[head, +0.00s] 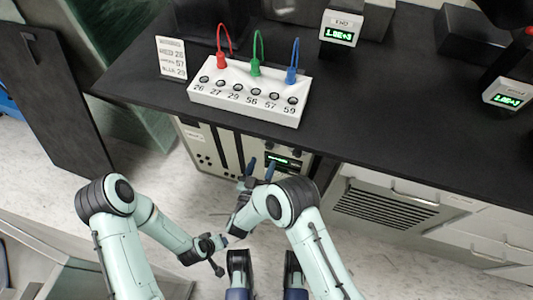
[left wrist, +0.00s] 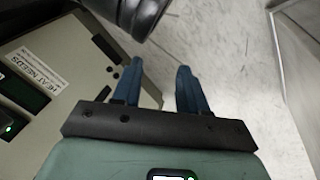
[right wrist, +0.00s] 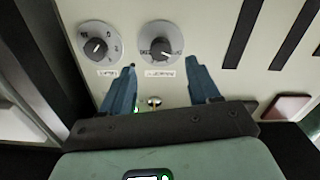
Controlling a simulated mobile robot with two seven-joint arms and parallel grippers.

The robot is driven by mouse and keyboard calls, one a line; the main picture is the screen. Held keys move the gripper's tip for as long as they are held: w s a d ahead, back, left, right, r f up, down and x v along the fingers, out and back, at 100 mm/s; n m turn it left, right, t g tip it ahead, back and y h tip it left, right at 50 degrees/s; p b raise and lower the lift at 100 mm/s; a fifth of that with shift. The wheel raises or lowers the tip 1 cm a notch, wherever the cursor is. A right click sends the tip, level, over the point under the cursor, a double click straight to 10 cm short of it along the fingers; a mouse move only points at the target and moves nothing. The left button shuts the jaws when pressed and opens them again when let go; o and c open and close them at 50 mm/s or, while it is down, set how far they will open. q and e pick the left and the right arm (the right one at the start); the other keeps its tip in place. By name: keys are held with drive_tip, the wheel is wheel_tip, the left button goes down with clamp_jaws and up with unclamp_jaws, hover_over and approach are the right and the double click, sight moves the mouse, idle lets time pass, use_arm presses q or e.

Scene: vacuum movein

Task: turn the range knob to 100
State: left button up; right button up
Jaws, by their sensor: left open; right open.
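Two dark round knobs on pale dials show on a beige panel in the right wrist view: a left knob (right wrist: 97,47) and a right knob (right wrist: 160,48). Each has a small label beneath it, too small to read surely, so I cannot tell which is the range knob. My right gripper (right wrist: 161,64) is open and empty; its blue fingers point at the panel, below and either side of the right knob, apparently apart from it. In the head view it (head: 259,168) is at the cabinet front under the bench. My left gripper (left wrist: 160,64) is open and empty over the floor.
The black bench top (head: 220,115) overhangs the panel. On it stand a white box (head: 247,92) with red, green and blue plugs, a note card (head: 171,57) and small green displays (head: 340,36). A metallic switch (right wrist: 154,103) sits between my right fingers. Vent slots lie right.

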sight(268, 148)
drive_tip(key=b+x, duration=0.1)
drive_tip(key=x, duration=0.3)
drive_tip(key=shift+w+d+f, duration=0.1)
drive_tip(key=shift+w, duration=0.05)
use_arm(q)
drive_tip(key=shift+s+a+f, duration=0.2)
drive_tip(key=shift+s+f, duration=0.15)
drive_tip(key=shift+f, duration=0.2)
drive_tip(key=shift+s+a+f, duration=0.15)
drive_tip(key=shift+s+f, duration=0.15)
drive_tip(key=shift+f, duration=0.2)
use_arm(e)
drive_tip(key=shift+w+d, duration=0.1)
drive_tip(key=shift+w, duration=0.45)
drive_tip(key=c, duration=1)
